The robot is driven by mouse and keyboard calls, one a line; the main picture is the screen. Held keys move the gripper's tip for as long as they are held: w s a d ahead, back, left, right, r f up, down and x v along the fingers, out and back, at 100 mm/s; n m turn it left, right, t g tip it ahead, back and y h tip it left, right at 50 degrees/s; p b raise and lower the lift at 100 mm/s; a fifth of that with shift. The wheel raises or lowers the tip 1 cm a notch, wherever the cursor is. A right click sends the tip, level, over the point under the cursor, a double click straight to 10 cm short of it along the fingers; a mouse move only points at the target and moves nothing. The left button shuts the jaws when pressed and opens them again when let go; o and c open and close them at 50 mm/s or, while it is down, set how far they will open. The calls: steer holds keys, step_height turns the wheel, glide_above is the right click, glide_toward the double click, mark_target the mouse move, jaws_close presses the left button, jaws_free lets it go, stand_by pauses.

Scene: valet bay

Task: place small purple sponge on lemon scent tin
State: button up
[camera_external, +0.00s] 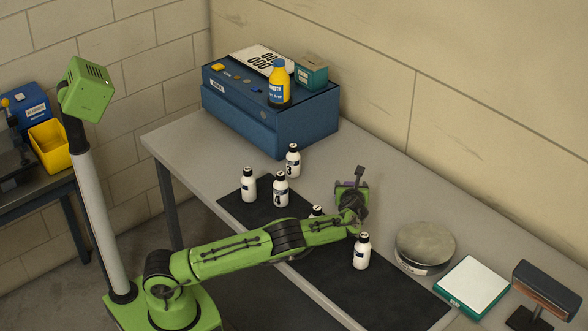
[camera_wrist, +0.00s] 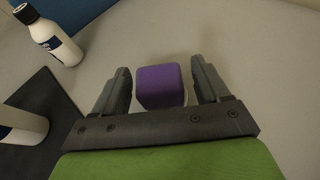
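The small purple sponge (camera_wrist: 160,86) is a rounded block between my gripper's fingers in the wrist view. My gripper (camera_wrist: 162,84) is open around it, with a narrow gap on each side. In the external view my gripper (camera_external: 350,205) is low over the far side of the table; the sponge is hidden there. A round tin (camera_external: 425,243) with a wide grey top stands on the table to the right of my gripper. Its label is too small to read, so I cannot confirm that it is the lemon scent tin.
Several white bottles stand around my arm, including one (camera_external: 361,251) close to the forearm and others (camera_external: 280,190) at left. A blue case (camera_external: 270,125) stands at the back.

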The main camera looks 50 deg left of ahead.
steer(key=shift+d+r, duration=0.15)
steer(key=shift+r, duration=0.05)
steer(key=p+v, duration=0.2)
steer(key=v, duration=0.9)
steer(key=shift+s+d, duration=0.2)
steer(key=shift+s, duration=0.2)
